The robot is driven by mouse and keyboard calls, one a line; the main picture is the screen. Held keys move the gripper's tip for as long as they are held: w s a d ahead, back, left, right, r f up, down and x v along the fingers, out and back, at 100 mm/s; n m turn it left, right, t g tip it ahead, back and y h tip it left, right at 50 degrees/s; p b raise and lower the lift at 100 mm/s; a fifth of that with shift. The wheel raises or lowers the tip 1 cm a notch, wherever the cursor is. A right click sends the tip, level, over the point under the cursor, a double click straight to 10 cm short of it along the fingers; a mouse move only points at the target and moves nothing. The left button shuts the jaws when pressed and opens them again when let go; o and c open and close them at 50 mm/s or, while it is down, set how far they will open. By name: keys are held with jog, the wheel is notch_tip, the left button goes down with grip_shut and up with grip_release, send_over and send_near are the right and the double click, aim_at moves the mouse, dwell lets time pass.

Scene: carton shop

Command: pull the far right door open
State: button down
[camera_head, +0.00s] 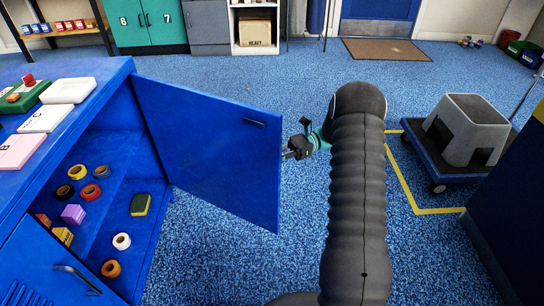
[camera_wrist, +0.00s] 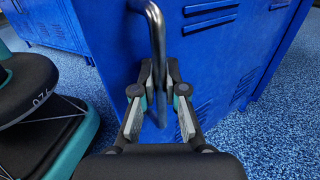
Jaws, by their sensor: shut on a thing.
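The far right door (camera_head: 205,150) of the blue cabinet stands wide open in the head view, swung out to the right, its inner face towards me. My gripper (camera_head: 292,151) is just past the door's free edge, partly hidden behind it. In the wrist view the door's outer blue face (camera_wrist: 115,40) has vent slots and a metal bar handle (camera_wrist: 157,45). My gripper (camera_wrist: 160,108) is shut on this handle, a finger on each side of the bar's lower part.
The open compartment (camera_head: 118,200) holds tape rolls and small blocks. A nearer door with a handle (camera_head: 75,280) is shut. Goods lie on the cabinet top (camera_head: 95,75). A cart with a grey stool (camera_head: 468,128) stands right. Blue floor beyond the door is clear.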

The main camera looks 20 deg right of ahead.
jog(key=shift+w+a, duration=0.2)
jog(key=c, duration=1.5)
grip_release()
jog(key=o, duration=0.3)
jog(key=shift+a, duration=0.2)
jog(key=shift+s+d, duration=0.1)
jog(key=shift+d, duration=0.3)
